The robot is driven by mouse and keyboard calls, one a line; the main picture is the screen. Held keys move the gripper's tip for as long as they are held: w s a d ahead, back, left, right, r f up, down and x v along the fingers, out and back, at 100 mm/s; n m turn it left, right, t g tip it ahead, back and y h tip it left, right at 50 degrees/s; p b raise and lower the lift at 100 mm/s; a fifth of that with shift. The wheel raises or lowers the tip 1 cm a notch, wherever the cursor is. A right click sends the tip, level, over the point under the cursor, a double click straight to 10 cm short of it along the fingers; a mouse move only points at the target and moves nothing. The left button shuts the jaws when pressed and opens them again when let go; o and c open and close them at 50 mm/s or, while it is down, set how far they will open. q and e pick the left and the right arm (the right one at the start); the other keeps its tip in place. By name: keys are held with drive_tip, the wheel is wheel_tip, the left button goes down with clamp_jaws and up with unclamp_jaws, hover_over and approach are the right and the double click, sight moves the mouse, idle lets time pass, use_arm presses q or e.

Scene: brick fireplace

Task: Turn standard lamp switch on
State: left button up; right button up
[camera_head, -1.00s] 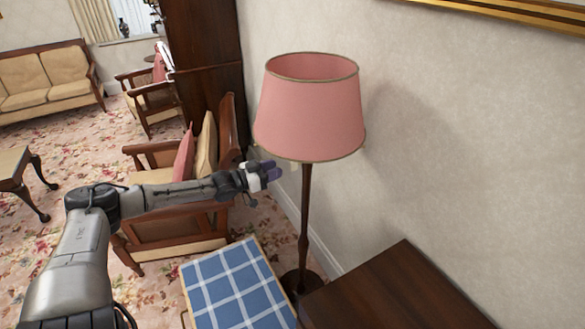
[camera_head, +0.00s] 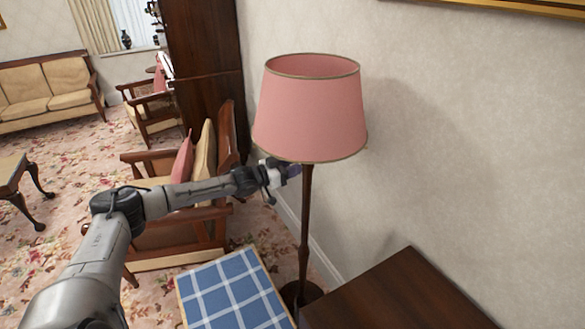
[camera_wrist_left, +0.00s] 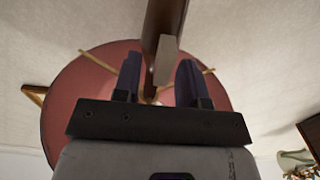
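The standard lamp has a pink shade (camera_head: 310,110), a dark wooden pole (camera_head: 305,215) and a round base. My left gripper (camera_head: 290,171) is just under the shade's lower rim, close to the pole on its left side. The left wrist view looks up into the shade (camera_wrist_left: 70,110). There the two dark fingers (camera_wrist_left: 158,82) stand apart, and the pole (camera_wrist_left: 164,25) shows between and beyond them. A small pale block (camera_wrist_left: 165,60) at the pole may be the switch. I cannot tell whether a finger touches it. My right gripper is not in view.
A dark wooden cabinet top (camera_head: 395,295) stands right of the lamp base. A blue checked stool top (camera_head: 235,292) is at front left. A wooden armchair (camera_head: 180,240) stands behind my left arm. The patterned wall (camera_head: 450,150) is behind the lamp.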

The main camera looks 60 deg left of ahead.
use_arm(q)
drive_tip(key=shift+w, duration=0.2)
drive_tip(key=shift+c, duration=0.4)
clamp_jaws()
